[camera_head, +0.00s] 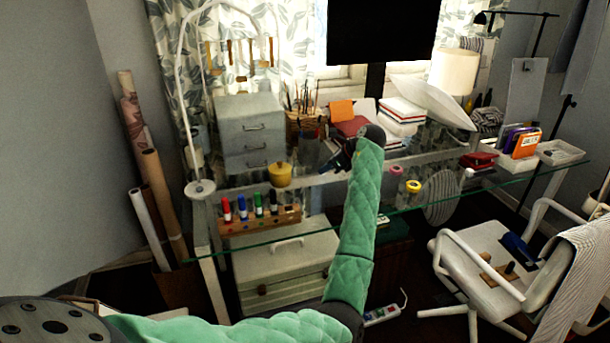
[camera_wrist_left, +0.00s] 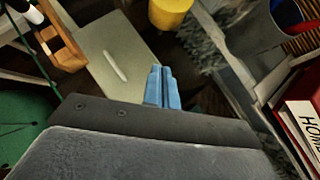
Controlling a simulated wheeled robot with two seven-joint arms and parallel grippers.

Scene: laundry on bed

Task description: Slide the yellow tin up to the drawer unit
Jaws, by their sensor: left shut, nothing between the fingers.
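The yellow tin (camera_head: 281,175) is a small round pot with a knobbed lid, standing upright on the glass desk. The grey drawer unit (camera_head: 250,128) stands just behind it and to its left; I cannot tell whether a gap separates them. In the left wrist view the tin (camera_wrist_left: 170,12) shows at the top edge, partly cut off. My left gripper (camera_head: 330,164) is to the right of the tin in the head view, apart from it. Its blue fingers (camera_wrist_left: 162,88) are shut together and empty. My right gripper is not in view.
A wooden rack of markers (camera_head: 258,218) stands in front of the tin at the desk's front. A yellow tape roll (camera_head: 413,186) is to the right.

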